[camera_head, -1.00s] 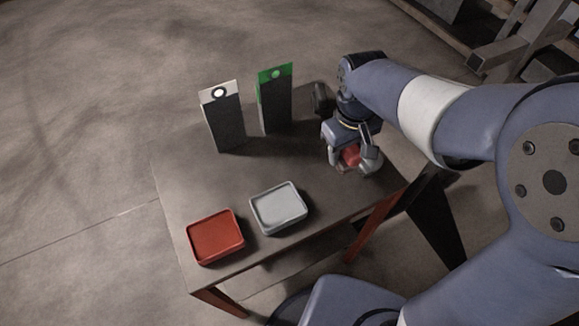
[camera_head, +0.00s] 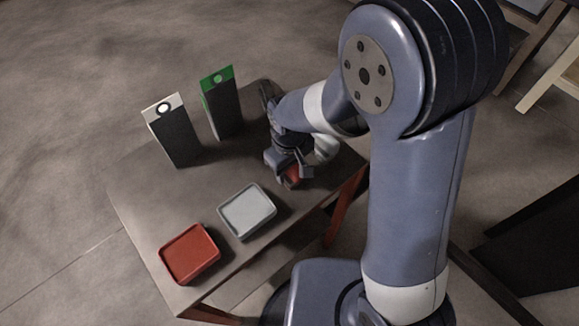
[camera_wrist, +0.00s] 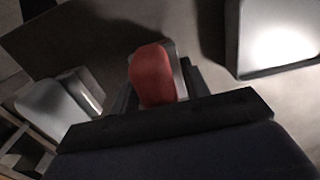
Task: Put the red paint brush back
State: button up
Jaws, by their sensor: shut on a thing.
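My gripper (camera_head: 291,172) is shut on a red rounded thing (camera_wrist: 153,76), which also shows between the fingers in the head view (camera_head: 292,178). Its shape does not clearly show a brush. My gripper is over the right part of the table, to the right of a pale grey tray (camera_head: 247,212). A red tray (camera_head: 190,253) lies left and nearer on the same table. The grey tray's corner appears at the upper right of the wrist view (camera_wrist: 275,45). Both trays look empty. Whether the held thing touches the table is unclear.
Two dark upright panels stand at the table's back, one white-topped (camera_head: 176,134), one green-topped (camera_head: 221,105). A pale rounded thing (camera_head: 327,147) shows behind my gripper, partly hidden. Bare tabletop (camera_head: 145,205) lies between the panels and trays.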

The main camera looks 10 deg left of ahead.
jog(key=shift+f, duration=0.15)
jog(key=o, duration=1)
jog(key=shift+c, duration=0.2)
notch_tip(320, 180, up, 12)
jog(key=shift+r, duration=0.2)
jog(key=shift+f, duration=0.1)
